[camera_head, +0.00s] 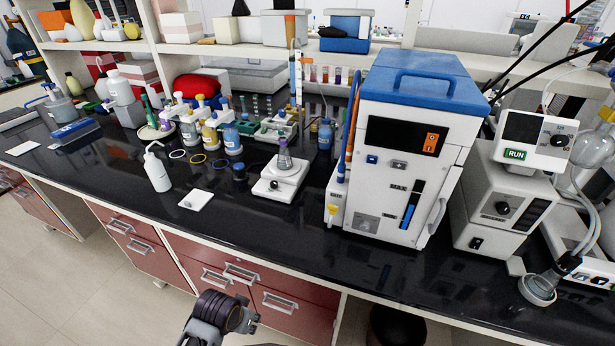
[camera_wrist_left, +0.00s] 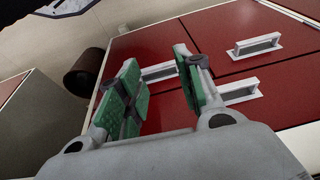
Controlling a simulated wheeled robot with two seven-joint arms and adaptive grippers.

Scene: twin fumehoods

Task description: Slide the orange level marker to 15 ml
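My left gripper (camera_wrist_left: 160,88) is open and empty, with green pads on both fingers, in the left wrist view. It is in front of the red drawer fronts, below the counter top. In the head view, a dark part of my left arm shows at the bottom edge, well short of the things on the counter. A slim upright column with orange on it (camera_head: 296,78) stands at the back of the counter, left of the blue-topped machine. The orange level marker and its scale are too small to make out for certain. My right gripper is not in view.
A white blue-topped machine (camera_head: 400,170) stands right of the column. A small white balance-like device (camera_head: 281,184) holding a flask is in front of it. Several small bottles and a white wash bottle (camera_head: 157,170) stand to the left. The front counter strip (camera_head: 250,222) is mostly clear.

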